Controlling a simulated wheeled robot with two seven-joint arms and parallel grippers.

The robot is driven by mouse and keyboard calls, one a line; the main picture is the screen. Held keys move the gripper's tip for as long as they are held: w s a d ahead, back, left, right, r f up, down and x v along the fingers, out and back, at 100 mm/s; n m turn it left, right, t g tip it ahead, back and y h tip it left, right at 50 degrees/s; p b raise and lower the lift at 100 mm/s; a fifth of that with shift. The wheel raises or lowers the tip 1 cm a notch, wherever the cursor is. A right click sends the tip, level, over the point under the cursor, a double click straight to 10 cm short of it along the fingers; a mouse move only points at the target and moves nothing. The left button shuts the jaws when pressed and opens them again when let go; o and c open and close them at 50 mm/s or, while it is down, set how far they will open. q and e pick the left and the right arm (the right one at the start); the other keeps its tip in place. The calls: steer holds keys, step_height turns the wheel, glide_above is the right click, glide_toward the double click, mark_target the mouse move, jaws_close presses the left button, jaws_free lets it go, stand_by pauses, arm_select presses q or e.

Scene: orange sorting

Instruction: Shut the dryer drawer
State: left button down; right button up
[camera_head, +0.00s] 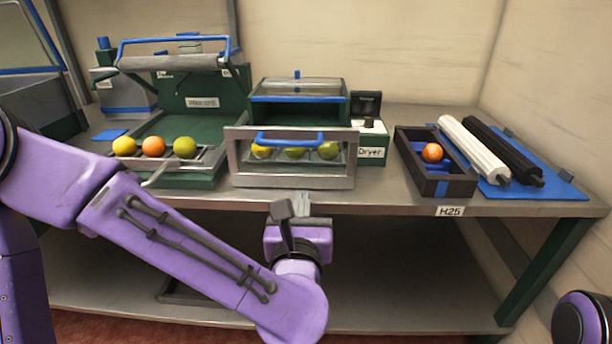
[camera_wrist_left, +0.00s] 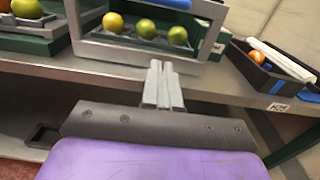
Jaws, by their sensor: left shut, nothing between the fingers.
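The dryer drawer (camera_head: 290,181) has a grey frame with a clear front and a blue handle (camera_head: 290,137). It stands out in front of the green dryer housing (camera_head: 322,110), and one yellow and two green fruits show inside it. The drawer also shows in the left wrist view (camera_wrist_left: 140,51). My left gripper (camera_head: 290,206) is shut and empty, just below and in front of the drawer's lower edge. In the left wrist view its fingers (camera_wrist_left: 161,72) point at the drawer's bottom rail; I cannot tell whether they touch. My right gripper is not in view.
At left, a green washer (camera_head: 200,105) has a rack with three fruits in front. A dark crate (camera_head: 457,187) with an orange stands right of the drawer, beside white and black rollers (camera_head: 474,150) on a blue mat. The table's front edge (camera_head: 400,205) runs behind my gripper.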

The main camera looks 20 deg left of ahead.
mark_target(306, 161)
arm_select(q)
steer(key=x, duration=1.1)
steer(key=shift+w+a+p, duration=0.15)
steer(key=shift+w+p, duration=0.15)
steer(key=shift+w, duration=0.15)
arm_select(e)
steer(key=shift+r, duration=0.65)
